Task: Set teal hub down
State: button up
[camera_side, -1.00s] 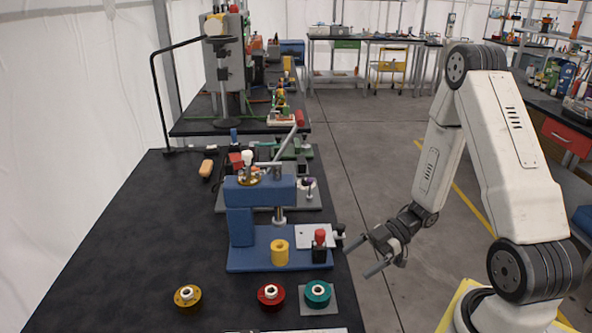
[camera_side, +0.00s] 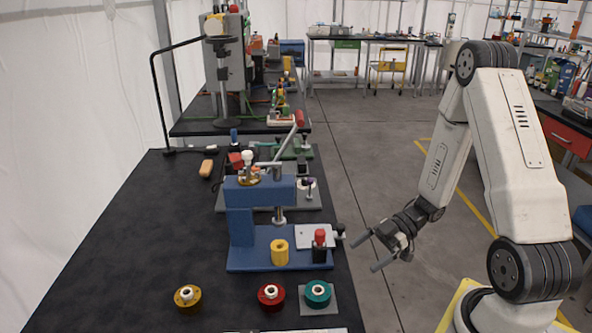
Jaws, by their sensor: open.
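The teal hub (camera_side: 318,294) sits upright on a grey square plate (camera_side: 333,308) near the front right of the black table. A white ring shows at its centre. My gripper (camera_side: 363,254) is open and empty, off the table's right edge. It is apart from the hub, above and to the right of it in the picture. Nothing shows between its two fingers.
A red hub (camera_side: 270,297) and a yellow hub (camera_side: 187,298) stand left of the teal one. Behind them is a blue press (camera_side: 240,225) with a yellow cylinder (camera_side: 280,252) on its base. The table's left part (camera_side: 120,240) is clear.

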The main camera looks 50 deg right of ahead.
jog(key=w+m+t+h, duration=0.1)
jog(key=w+h, duration=0.1)
jog(key=w, duration=0.1)
jog(key=w+d+m+h, duration=0.1)
jog(key=w+h, duration=0.2)
jog(key=w+d+r+m+t+h, duration=0.1)
jog(key=w+h, duration=0.2)
jog(key=shift+r+m+t, duration=0.1)
jog(key=shift+m+t, duration=0.2)
jog(key=shift+m, duration=0.1)
jog(key=s+a+r+m+g+h, duration=0.4)
jog(key=s+a+r+m+g, duration=0.1)
jog(key=s+a+m, duration=0.3)
jog(key=shift+a+r+m, duration=0.2)
jog(key=shift+a+m, duration=0.05)
jog(key=shift+m, duration=0.55)
